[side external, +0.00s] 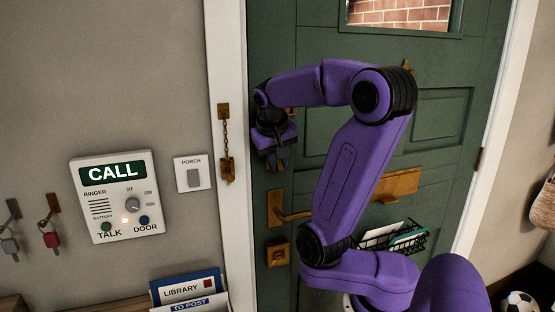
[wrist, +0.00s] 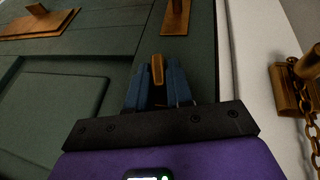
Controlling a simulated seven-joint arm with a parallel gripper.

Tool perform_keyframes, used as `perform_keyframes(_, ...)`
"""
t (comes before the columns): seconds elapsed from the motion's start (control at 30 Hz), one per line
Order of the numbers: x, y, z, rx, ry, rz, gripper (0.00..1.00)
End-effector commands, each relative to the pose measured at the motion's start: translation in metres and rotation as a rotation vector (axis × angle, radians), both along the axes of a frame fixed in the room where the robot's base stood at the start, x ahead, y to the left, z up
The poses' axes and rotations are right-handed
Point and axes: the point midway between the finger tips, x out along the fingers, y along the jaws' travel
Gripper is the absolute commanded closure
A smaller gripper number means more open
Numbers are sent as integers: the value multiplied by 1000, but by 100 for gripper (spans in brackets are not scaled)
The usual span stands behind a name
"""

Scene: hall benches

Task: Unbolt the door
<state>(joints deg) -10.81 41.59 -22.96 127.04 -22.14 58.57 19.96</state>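The green door (side external: 315,145) fills the middle of the side view and appears shut. My gripper (side external: 276,164) is at its left edge, above the lever handle (side external: 288,214). In the wrist view, a narrow brass piece, seemingly the bolt's knob (wrist: 157,68), stands between the two blue fingers of my gripper (wrist: 158,82). The fingers look closed against both its sides. My gripper and wrist hide most of the bolt in the side view; a bit of brass shows behind the wrist. How far the bolt is drawn is not visible.
A door chain (side external: 226,140) hangs on the white frame left of my gripper. A brass lock (side external: 278,251) is below the handle. A brass letter plate (side external: 396,186) and wire basket (side external: 395,238) are on the door to the right. A call panel (side external: 120,196) is on the left wall.

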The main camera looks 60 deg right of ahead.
Motion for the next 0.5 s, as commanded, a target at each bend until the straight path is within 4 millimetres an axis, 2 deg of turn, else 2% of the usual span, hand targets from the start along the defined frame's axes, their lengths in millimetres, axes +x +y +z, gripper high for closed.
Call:
perform_keyframes(0.27,-1,-1,0,18,-16,-3,100)
perform_keyframes(0.5,-3,-3,1,117,-116,-6,100)
